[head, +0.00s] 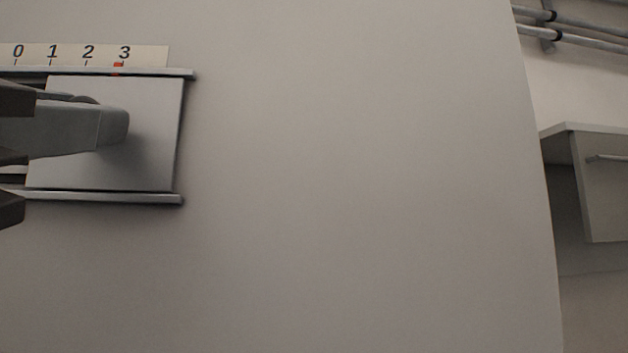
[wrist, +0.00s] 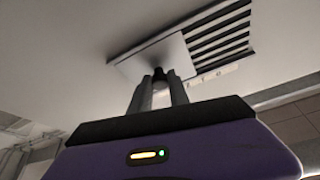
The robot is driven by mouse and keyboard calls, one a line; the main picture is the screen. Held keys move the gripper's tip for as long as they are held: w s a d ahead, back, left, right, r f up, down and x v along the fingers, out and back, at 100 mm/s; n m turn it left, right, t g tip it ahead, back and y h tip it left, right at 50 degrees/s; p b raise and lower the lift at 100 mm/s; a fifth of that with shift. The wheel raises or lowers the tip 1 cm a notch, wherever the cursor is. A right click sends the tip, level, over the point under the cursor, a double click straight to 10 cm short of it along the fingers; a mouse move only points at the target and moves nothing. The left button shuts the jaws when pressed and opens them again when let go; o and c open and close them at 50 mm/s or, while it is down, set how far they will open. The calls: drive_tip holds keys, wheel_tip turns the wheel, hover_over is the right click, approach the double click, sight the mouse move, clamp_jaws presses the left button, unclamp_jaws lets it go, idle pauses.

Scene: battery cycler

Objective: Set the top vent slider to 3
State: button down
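The top vent slider is a grey plate (head: 155,150) between two metal rails at the left of the head view. A red pointer mark (head: 118,65) stands at the 3 on the scale strip (head: 150,55). The plate (wrist: 141,64) also shows in the wrist view, with a small dark knob (wrist: 160,71) on it. My gripper (wrist: 160,79) has one finger on each side of this knob and appears closed on it. In the head view, a grey finger of my gripper (head: 116,126) covers part of the plate and most of the knob.
Dark vent slats (wrist: 222,36) lie uncovered beside the plate in the wrist view. The panel (head: 350,180) right of the slider is bare and clear. Pipes (head: 585,30) and a cabinet (head: 605,190) are at the far right.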

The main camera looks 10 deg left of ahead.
drive_tip(key=c, duration=1.2)
unclamp_jaws()
drive_tip(key=shift+d, duration=0.35)
drive_tip(key=shift+c, duration=0.2)
drive_tip(key=shift+a, duration=0.1)
drive_tip(key=b+v, duration=0.3)
drive_tip(key=v, duration=0.4)
drive_tip(key=shift+s, duration=0.35)
drive_tip(key=shift+f, duration=0.1)
